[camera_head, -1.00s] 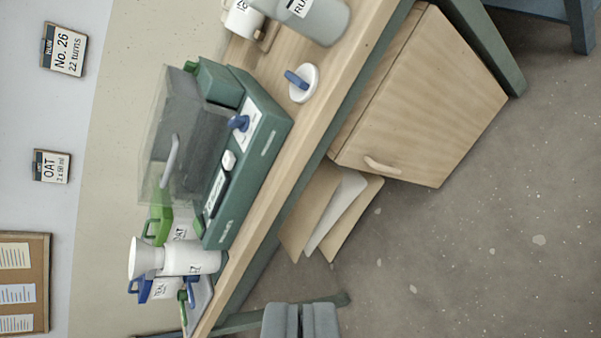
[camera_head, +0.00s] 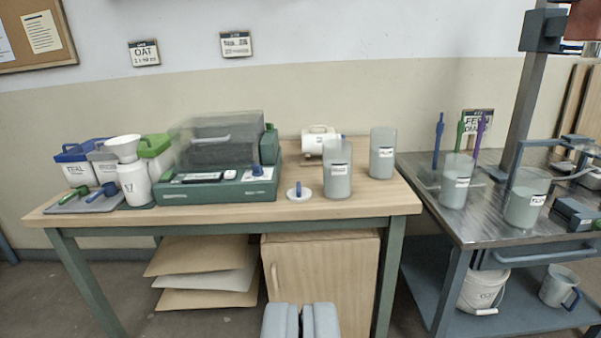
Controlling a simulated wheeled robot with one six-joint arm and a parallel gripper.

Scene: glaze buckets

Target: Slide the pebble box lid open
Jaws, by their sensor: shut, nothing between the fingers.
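My gripper (camera_head: 300,322) shows at the bottom edge of the view, its two grey fingers together and empty. It is in front of the wooden table and touches nothing that I can see. I cannot make out a box marked as the pebble box, or its sliding lid. A green machine (camera_head: 218,188) with a clear smoky cover (camera_head: 215,140) stands on the table. Left of it are lidded tubs with a blue lid (camera_head: 73,152) and a green lid (camera_head: 157,146); the blue-lidded one has a label.
The wooden table (camera_head: 230,218) also bears a white jug with a funnel (camera_head: 128,165), a blue-knobbed disc (camera_head: 298,192) and grey beakers (camera_head: 337,170). A wooden cabinet (camera_head: 330,270) is below. A metal bench (camera_head: 480,210) with tools and beakers stands at right.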

